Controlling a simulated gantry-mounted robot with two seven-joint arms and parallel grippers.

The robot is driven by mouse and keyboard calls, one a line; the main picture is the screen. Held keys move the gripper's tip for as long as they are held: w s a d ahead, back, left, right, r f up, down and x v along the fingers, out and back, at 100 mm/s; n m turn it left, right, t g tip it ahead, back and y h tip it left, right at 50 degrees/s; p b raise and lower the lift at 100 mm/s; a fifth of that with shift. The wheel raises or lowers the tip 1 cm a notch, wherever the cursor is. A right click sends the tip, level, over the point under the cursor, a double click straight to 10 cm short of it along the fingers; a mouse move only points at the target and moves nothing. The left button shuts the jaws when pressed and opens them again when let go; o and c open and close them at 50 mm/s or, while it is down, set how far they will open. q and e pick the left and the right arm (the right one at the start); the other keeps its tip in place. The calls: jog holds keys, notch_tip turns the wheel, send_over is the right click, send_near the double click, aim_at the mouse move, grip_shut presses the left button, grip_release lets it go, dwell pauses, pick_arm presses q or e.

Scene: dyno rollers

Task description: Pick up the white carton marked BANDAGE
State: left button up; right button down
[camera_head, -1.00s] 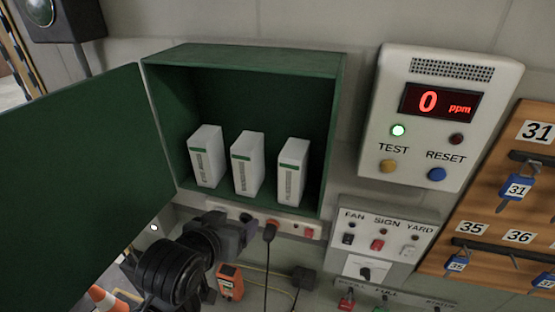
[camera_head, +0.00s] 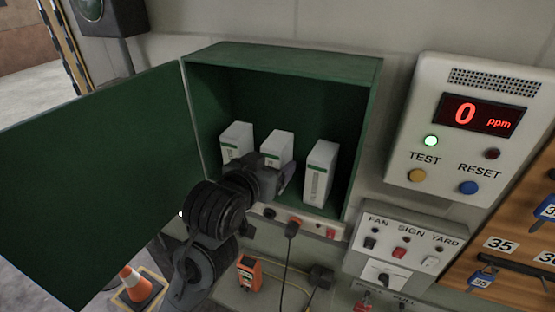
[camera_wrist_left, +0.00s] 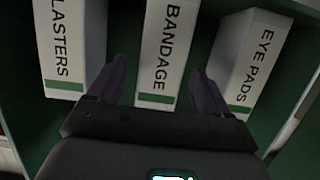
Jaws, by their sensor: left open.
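The white carton marked BANDAGE (camera_head: 278,146) stands upright as the middle one of three cartons in the open green cabinet. My left gripper (camera_head: 272,174) is in front of it and hides its lower part. In the left wrist view the BANDAGE carton (camera_wrist_left: 168,45) shows between the two open fingers of my left gripper (camera_wrist_left: 160,75), its green band low in the picture. The fingers are apart from each other, with a gap visible on each side of the carton. I cannot tell how far the fingertips reach along its sides. My right gripper is not in view.
The PLASTERS carton (camera_wrist_left: 68,45) and the EYE PADS carton (camera_wrist_left: 245,55) stand close on either side. The green cabinet (camera_head: 290,62) has side walls, and its open door (camera_head: 95,190) hangs at the left. A switch panel (camera_head: 405,240) is at the lower right.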

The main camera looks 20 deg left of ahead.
pick_arm(q)
jog(key=p+x, duration=0.2)
jog(key=x, duration=0.1)
jog(key=shift+w+r, duration=0.1)
jog(key=shift+w, duration=0.05)
jog(key=shift+w+f, duration=0.3)
jog(key=shift+w, duration=0.25)
jog(key=shift+c, duration=0.2)
jog(key=c, duration=1)
jog(key=shift+c, duration=0.2)
jog(key=shift+r, duration=0.1)
